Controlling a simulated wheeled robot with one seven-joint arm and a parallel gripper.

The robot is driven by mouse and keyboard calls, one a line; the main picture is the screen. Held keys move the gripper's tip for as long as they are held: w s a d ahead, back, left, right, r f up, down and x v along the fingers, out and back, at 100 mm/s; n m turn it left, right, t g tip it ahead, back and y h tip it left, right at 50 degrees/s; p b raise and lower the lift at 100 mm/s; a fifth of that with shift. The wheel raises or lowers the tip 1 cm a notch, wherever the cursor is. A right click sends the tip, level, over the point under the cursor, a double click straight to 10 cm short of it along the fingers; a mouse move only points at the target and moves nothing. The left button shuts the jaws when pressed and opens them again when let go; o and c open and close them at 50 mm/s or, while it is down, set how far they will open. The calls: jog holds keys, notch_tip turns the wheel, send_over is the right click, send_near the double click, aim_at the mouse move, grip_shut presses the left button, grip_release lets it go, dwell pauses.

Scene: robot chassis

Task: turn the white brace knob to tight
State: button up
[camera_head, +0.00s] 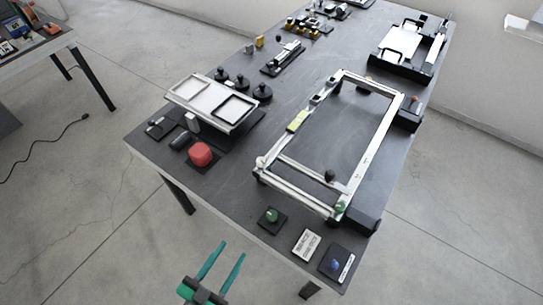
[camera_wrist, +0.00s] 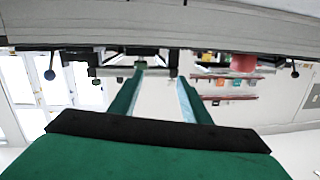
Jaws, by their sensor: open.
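A metal frame (camera_head: 372,150) lies on the dark table. A small white knob-like part (camera_head: 260,162) sits at its near left corner; it looks like the white brace knob, but its turn position is too small to read. A green knob (camera_head: 340,207) is at the near right corner, and a black knob (camera_head: 330,175) stands near the near rail. My gripper (camera_head: 232,250) is open and empty, off the table's near edge, below and left of the frame in the head view. In the wrist view its two green fingers (camera_wrist: 160,75) are apart with nothing between them; I cannot make out the white knob there.
Near the front edge are a green knob on a pad (camera_head: 272,214), a label card (camera_head: 306,243) and a blue knob (camera_head: 334,264). The floor around my gripper is clear.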

jog(key=w+r+m+g+h, duration=0.2)
jog(key=w+r+m+h, duration=0.15)
jog(key=w, duration=0.85)
jog(key=g+h, duration=0.3)
send_near(271, 161)
jog(key=shift+m, duration=0.45)
jog(key=x, duration=0.3)
jog(key=r+x, duration=0.1)
jog(key=x, duration=0.2)
jog(key=r+x, duration=0.1)
jog(key=x, duration=0.3)
jog(key=shift+r, duration=0.15)
jog(key=c, duration=1)
